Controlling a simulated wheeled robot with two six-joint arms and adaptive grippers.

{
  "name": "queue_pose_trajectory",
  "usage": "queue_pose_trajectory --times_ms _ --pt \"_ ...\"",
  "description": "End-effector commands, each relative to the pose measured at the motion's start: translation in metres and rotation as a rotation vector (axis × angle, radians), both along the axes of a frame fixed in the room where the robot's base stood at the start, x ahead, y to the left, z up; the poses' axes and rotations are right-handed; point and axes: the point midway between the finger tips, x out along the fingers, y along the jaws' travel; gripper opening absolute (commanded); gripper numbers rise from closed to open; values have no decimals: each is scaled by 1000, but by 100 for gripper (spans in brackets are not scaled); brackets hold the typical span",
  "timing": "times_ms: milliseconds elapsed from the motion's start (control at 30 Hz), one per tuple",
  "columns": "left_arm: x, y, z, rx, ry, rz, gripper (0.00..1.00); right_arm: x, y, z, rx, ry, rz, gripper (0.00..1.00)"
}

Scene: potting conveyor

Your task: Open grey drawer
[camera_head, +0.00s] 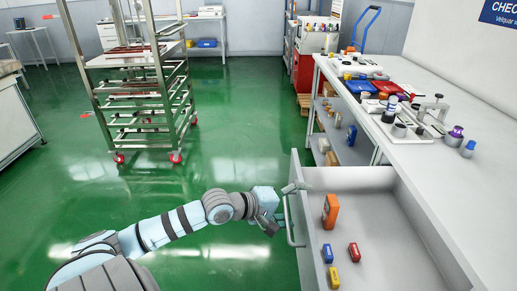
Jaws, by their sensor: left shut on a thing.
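The grey drawer (366,177) under the workbench at the right stands pulled out, and its inside shows. Its front panel (299,208) faces left and carries a bar handle (289,232). My left gripper (284,204) is at the upper part of the handle and shut on it; the fingertips are small and partly hidden. An orange device (330,211) and small blue (327,253), red (354,252) and yellow (333,277) items lie in the drawer. My right gripper is not in view.
The workbench top (420,160) holds several tools and parts, with shelves of small items below. A wheeled metal rack (150,100) stands at the back left. The green floor (240,120) between rack and bench is clear.

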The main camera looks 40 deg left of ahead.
Motion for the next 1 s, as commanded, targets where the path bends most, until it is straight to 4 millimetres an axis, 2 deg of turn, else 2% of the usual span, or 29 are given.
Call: queue_pose_trajectory --times_ms 33,167,400,567,667,700,1000 --pt "-1 -3 18 -12 -24 -8 71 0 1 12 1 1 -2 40" --pt "-11 1 20 -13 -24 -8 71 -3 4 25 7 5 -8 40" --pt "-30 8 24 -13 -23 -9 69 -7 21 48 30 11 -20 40" --pt "-44 14 27 -14 -24 -8 70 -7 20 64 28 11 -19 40" --pt "-54 18 27 -11 -21 -8 36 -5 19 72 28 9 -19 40" --pt "-58 20 27 -11 -20 -7 30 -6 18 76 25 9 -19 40" --pt "-88 32 29 -5 -15 -6 30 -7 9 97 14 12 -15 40"
